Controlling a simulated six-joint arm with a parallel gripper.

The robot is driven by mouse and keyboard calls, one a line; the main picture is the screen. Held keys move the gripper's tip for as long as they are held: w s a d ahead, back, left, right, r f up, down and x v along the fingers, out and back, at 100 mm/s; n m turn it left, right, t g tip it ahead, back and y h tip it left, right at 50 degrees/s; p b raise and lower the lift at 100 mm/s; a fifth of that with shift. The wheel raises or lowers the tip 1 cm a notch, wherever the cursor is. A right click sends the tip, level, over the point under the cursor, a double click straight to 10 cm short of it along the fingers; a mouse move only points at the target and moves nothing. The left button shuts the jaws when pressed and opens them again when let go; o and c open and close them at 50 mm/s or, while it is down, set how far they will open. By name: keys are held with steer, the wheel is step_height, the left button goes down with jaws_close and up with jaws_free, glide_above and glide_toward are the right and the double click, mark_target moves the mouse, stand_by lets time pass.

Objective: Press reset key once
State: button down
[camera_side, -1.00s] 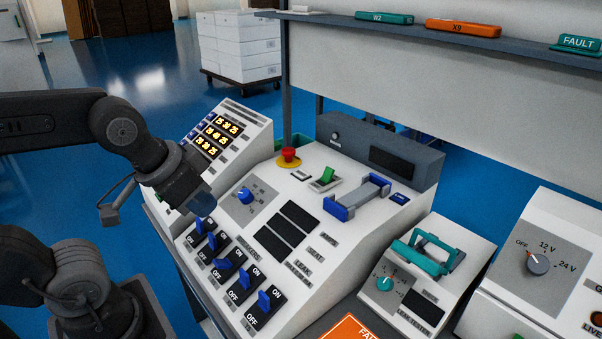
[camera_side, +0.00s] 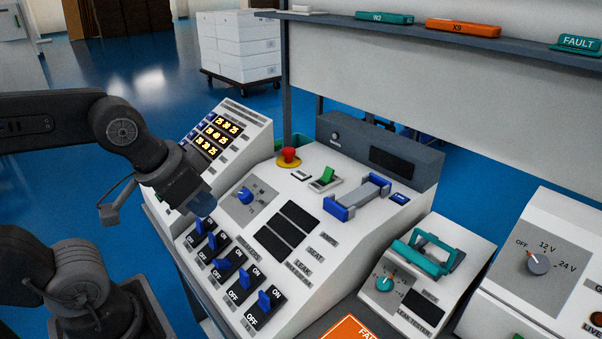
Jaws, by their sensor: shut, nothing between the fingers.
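A small blue key (camera_side: 400,198) with lettering too small to read sits at the right of the white sloped console (camera_side: 325,270). More small blue keys (camera_side: 197,131) sit beside the lit number displays (camera_side: 217,137) on the panel at the left. I cannot tell by its label which one is the reset key. My gripper (camera_side: 203,205) points down at the console's left edge, just above the rearmost ON/OFF switch. It is shut and empty. It is well left of the blue key on the console.
Several blue switches (camera_side: 264,301) line the console's front. A blue dial (camera_side: 244,196), a red emergency button (camera_side: 288,154), a green switch (camera_side: 327,175) and a blue-ended handle (camera_side: 358,196) stand up from it. A teal-handled tester (camera_side: 425,247) is at right.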

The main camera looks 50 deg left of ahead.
steer(key=n+t+h, duration=0.3)
steer(key=n+h, duration=0.1)
steer(key=n, duration=1.8)
glide_above(301, 174)
steer(key=f, duration=0.2)
steer(key=shift+r, duration=0.15)
steer(key=shift+d, duration=0.1)
steer(key=shift+f, duration=4.4)
steer(key=shift+f, duration=0.1)
